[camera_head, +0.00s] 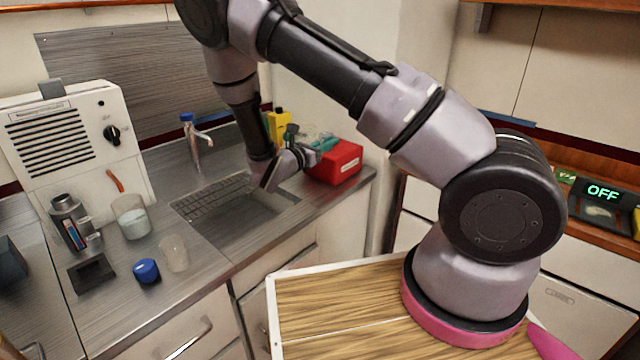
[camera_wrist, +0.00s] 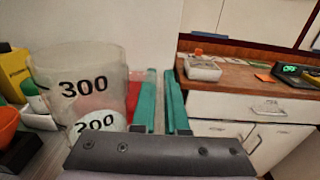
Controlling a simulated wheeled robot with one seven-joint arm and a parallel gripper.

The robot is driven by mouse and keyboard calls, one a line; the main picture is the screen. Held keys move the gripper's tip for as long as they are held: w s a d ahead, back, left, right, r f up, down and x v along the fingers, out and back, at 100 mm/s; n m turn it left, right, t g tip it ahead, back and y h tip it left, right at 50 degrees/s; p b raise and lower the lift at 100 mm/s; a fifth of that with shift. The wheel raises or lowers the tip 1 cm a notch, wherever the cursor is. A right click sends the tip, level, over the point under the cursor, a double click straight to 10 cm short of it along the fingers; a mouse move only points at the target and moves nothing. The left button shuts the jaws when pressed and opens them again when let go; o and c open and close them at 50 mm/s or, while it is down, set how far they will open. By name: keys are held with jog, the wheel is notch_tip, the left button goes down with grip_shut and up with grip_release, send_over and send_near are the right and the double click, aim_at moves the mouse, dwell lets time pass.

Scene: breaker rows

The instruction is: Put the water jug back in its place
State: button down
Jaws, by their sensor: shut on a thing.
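The water jug (camera_wrist: 82,85) is a clear, pale vessel with black 300 and 200 marks. It fills the left of the wrist view, close beside the left finger. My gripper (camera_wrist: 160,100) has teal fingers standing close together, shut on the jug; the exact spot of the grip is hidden. In the head view my gripper (camera_head: 323,146) is over the right end of the steel counter, by a red box (camera_head: 337,163). The jug is hard to make out there.
A beaker with white contents (camera_head: 131,218), a clear cup (camera_head: 174,254), a blue lid (camera_head: 146,270) and a metal grinder-like device (camera_head: 72,220) stand left. Yellow bottles (camera_head: 278,125) stand behind my gripper. A wooden counter (camera_wrist: 235,91) is at right.

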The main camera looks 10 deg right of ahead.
jog(key=shift+f, duration=4.95)
jog(key=shift+f, duration=0.2)
jog(key=c, duration=0.9)
grip_release()
jog(key=shift+c, duration=0.2)
